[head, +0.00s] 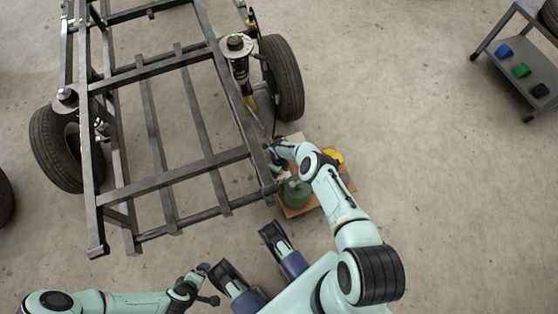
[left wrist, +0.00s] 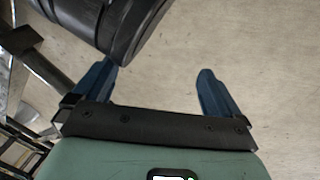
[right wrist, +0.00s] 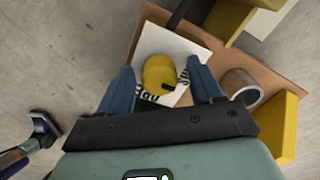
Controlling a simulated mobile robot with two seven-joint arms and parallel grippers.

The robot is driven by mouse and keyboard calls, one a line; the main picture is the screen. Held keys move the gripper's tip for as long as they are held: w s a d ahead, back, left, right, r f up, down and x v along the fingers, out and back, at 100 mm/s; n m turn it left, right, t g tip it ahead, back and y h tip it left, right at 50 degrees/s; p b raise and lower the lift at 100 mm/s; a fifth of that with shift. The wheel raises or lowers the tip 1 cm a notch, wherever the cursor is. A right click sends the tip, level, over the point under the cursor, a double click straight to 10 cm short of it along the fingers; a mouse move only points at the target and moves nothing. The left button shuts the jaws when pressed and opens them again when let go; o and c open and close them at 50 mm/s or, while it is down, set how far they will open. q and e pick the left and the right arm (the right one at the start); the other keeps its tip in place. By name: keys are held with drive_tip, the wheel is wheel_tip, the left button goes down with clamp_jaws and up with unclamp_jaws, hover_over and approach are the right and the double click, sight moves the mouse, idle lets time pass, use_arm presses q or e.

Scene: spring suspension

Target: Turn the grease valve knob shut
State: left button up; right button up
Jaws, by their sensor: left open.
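The yellow valve knob (right wrist: 160,74) shows in the right wrist view above a white plate (right wrist: 172,48) with black lettering. My right gripper (right wrist: 163,82) is open, with one blue finger on each side of the knob. There is a visible gap on both sides, and I cannot tell how far the fingertips are above it. In the head view my right gripper (head: 278,157) is by the frame's near right corner, and my arm hides the knob. My left gripper (left wrist: 158,85) is open and empty over bare floor. It shows small in the head view (head: 207,284), low at left.
A dark vehicle frame (head: 182,180) with wheels stands close to my right gripper. A green tank (head: 297,194) stands on a brown board (head: 345,184). Yellow blocks (right wrist: 283,125) and a round cup (right wrist: 240,84) are close to the knob. A grey cart (head: 513,55) is far right.

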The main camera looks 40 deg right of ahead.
use_arm(q)
drive_tip(key=shift+r, duration=0.1)
use_arm(e)
drive_tip(key=shift+r, duration=0.1)
wheel_tip(320, 180, up, 4)
drive_tip(key=shift+f+p, duration=0.25)
drive_tip(key=shift+p, duration=1)
use_arm(q)
drive_tip(key=s+d+r+m+g+h+p, duration=0.1)
drive_tip(key=s+d+r+g+p, duration=0.1)
drive_tip(key=s+d+r+p, duration=0.3)
wheel_tip(320, 180, up, 4)
drive_tip(key=s, duration=0.2)
drive_tip(key=shift+s+d+r+h, duration=0.15)
drive_tip(key=shift+s+r+h, duration=0.1)
drive_tip(key=shift+s+h, duration=0.1)
use_arm(e)
wheel_tip(320, 180, up, 10)
drive_tip(key=shift+f, duration=0.15)
